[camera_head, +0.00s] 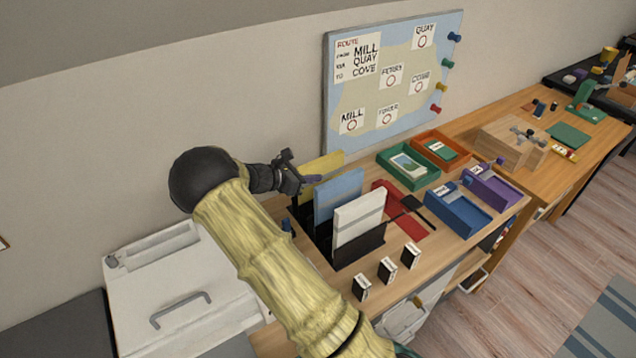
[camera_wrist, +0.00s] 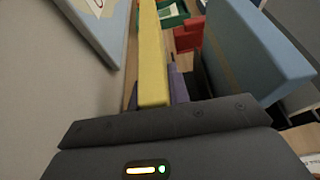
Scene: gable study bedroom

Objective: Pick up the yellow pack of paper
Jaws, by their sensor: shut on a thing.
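The yellow pack of paper (camera_head: 322,163) stands upright at the back of the black file holder (camera_head: 358,246), near the wall. In the wrist view the yellow pack (camera_wrist: 152,55) runs straight ahead of my gripper, its near end at the gripper body. My gripper (camera_head: 302,180) reaches it from the left and is shut on it. The fingertips are hard to make out in both views. The lower part of the pack is hidden behind the blue pack (camera_head: 340,193), so I cannot tell whether it is clear of the holder.
A white pack (camera_head: 359,215) stands in front of the blue one. The route board (camera_head: 393,80) leans at the wall close behind. Green (camera_head: 407,170), orange (camera_head: 440,149), blue (camera_head: 457,212) and purple (camera_head: 491,187) trays stand to the right. Small black-and-white blocks (camera_head: 387,269) line the front.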

